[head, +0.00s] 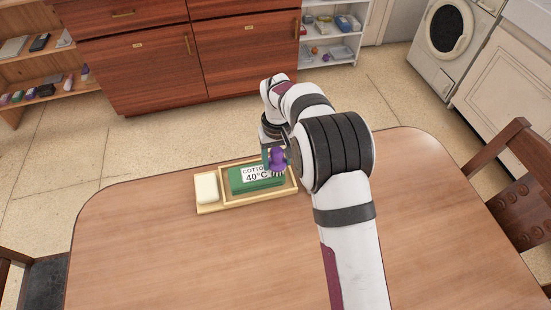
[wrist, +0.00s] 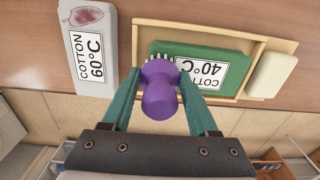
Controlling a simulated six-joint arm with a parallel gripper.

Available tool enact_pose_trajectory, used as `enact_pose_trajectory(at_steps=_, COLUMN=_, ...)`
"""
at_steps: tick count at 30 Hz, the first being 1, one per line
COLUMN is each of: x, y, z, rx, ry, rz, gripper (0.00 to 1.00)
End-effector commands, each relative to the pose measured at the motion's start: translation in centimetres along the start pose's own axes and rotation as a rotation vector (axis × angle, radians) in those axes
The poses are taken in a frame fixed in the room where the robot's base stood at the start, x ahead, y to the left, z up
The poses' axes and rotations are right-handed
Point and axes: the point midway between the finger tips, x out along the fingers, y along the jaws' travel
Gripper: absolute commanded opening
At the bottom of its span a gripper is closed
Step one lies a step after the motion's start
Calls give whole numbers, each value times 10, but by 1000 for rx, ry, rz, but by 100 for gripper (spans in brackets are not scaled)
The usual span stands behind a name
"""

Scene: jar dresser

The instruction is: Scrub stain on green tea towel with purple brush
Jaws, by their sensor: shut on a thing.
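The purple brush (head: 279,160) is held in my gripper (head: 272,157), bristles down, over the right end of the green tea towel (head: 240,180). In the wrist view the brush (wrist: 160,97) sits between the two teal fingers of my gripper (wrist: 158,88), which are shut on it. The white bristles overlap one end of the green towel (wrist: 207,56); I cannot tell whether they touch it. The towel lies folded in a wooden tray (wrist: 262,43) with a "COTTON 40°C" label. No stain shows on it; the brush hides part of that end.
A pale soap bar (head: 206,188) lies in the tray's left section. In the wrist view a grey-white towel (wrist: 95,75), labelled 60°C and bearing a reddish stain, lies beside the tray; my arm hides it in the head view. The table (head: 190,255) is clear in front.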

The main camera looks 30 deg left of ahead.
Motion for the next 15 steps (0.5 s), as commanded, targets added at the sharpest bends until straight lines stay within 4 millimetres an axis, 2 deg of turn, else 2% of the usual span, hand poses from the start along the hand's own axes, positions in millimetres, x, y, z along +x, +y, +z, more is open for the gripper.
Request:
enact_pose_trajectory(at_steps=12, x=0, y=-37, z=0, rx=-1, ry=0, rz=0, gripper=0)
enact_pose_trajectory(at_steps=15, x=0, y=-26, z=0, rx=3, ry=0, rz=0, gripper=0)
